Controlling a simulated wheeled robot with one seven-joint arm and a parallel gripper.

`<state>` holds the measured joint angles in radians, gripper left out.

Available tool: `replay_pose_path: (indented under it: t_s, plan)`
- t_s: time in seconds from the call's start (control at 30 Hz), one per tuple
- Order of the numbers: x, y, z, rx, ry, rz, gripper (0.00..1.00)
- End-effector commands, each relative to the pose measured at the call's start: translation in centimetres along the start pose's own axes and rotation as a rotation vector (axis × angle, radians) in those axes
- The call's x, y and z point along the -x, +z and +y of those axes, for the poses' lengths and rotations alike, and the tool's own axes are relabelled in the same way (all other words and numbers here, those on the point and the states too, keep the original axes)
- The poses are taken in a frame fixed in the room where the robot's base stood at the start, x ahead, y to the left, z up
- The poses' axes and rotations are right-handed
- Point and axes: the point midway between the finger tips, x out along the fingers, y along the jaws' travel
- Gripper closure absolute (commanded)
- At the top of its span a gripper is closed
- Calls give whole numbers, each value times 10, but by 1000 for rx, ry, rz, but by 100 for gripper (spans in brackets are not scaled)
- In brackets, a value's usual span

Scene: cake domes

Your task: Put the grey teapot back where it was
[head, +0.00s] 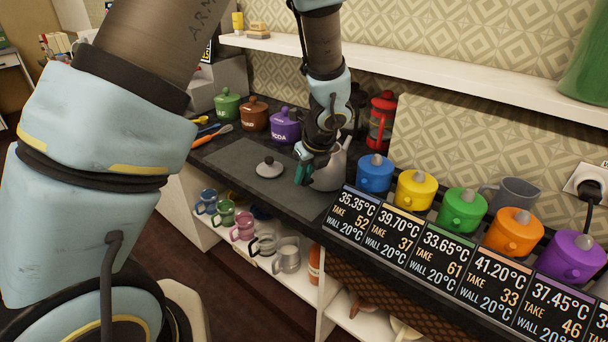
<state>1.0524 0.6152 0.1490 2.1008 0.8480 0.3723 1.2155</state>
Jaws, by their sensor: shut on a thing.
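The grey teapot (330,174) is at the counter's middle, beside the left end of the row of coloured pots. Its body is partly hidden by my arm, and its spout points up to the right. My gripper (304,172), with green fingers, is shut on the teapot at its left side. The handle is mostly hidden by the fingers. I cannot tell whether the teapot touches the counter. A grey lid-like dome with a dark knob (269,169) lies just left of the gripper on a dark grey mat (232,158).
Blue (375,174), yellow (416,190) and several more coloured pots stand at right behind temperature displays (352,215). A red press (381,120) stands behind the teapot. Purple (285,125), brown and green canisters line the back left. Glass mugs (243,226) stand on a lower shelf.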

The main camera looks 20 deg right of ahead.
Motion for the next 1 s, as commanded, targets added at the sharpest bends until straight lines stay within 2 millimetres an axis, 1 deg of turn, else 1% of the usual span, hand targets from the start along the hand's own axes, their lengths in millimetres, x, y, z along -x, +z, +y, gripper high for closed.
replay_pose_path:
  t_s: [0.73, 0.77, 0.8, 1.0]
  plan:
    - [-10, -4, 0, 0, -1, -1, 100]
    - [-9, -4, 0, 0, -1, -1, 79]
    - [-9, -4, 0, 0, -1, -1, 74]
    - [-9, -4, 0, 0, -1, 0, 74]
